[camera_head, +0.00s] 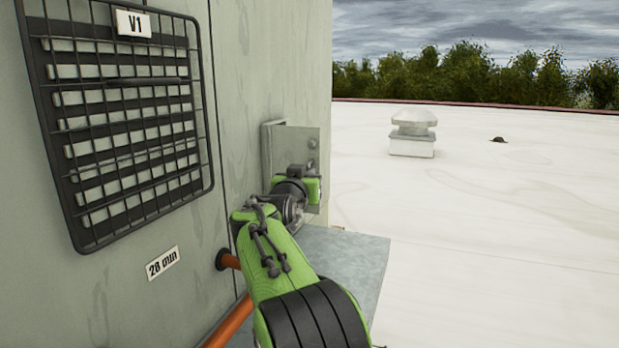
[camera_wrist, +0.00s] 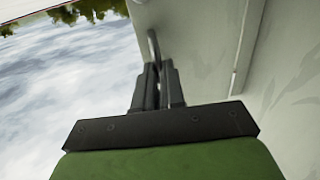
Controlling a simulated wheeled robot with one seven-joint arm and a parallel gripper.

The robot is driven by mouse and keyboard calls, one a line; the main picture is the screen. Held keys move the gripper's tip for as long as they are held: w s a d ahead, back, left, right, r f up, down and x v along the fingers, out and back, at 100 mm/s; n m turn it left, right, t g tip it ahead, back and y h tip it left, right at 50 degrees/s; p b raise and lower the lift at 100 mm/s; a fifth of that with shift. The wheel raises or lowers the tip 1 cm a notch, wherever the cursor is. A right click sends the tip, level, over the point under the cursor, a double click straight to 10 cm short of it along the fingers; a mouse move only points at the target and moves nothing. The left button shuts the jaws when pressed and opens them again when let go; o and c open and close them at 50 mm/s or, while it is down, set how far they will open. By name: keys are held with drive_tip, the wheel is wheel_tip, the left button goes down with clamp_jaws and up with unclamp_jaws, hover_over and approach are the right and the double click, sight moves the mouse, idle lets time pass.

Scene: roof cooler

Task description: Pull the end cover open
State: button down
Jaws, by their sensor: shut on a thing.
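In the wrist view my gripper (camera_wrist: 157,68) is shut on a thin grey bar (camera_wrist: 152,42), which looks like a handle, beside a pale panel (camera_wrist: 200,45). I cannot tell whether the cover stands slightly ajar.
The cooler wall (camera_head: 235,90) carries a black wire grille (camera_head: 125,110). An orange pipe (camera_head: 230,322) runs below my arm. A grey ledge (camera_head: 355,255) lies under the plate. The white roof to the right is open, with a vent (camera_head: 412,135) farther off.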

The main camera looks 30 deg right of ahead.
drive_tip(key=shift+w+a+r+t, duration=0.3)
drive_tip(key=shift+w+a, duration=0.15)
drive_tip(key=shift+a, duration=0.25)
drive_tip(key=c, duration=1.6)
unclamp_jaws()
drive_tip(key=shift+f, duration=0.1)
drive_tip(key=o, duration=0.4)
drive_tip(key=shift+w+a+f+n, duration=0.1)
drive_tip(key=shift+w+a+n, duration=0.15)
drive_tip(key=shift+n, duration=0.05)
drive_tip(key=shift+c, duration=0.2)
drive_tip(key=shift+d+f, duration=0.1)
drive_tip(key=shift+d, duration=0.05)
drive_tip(key=shift+s+d, duration=0.1)
drive_tip(key=shift+d, duration=0.05)
drive_tip(key=v, duration=1.5)
drive_tip(key=shift+s+a+r+b, duration=0.2)
drive_tip(key=shift+s+a+b, duration=0.05)
drive_tip(key=shift+s+b, duration=0.1)
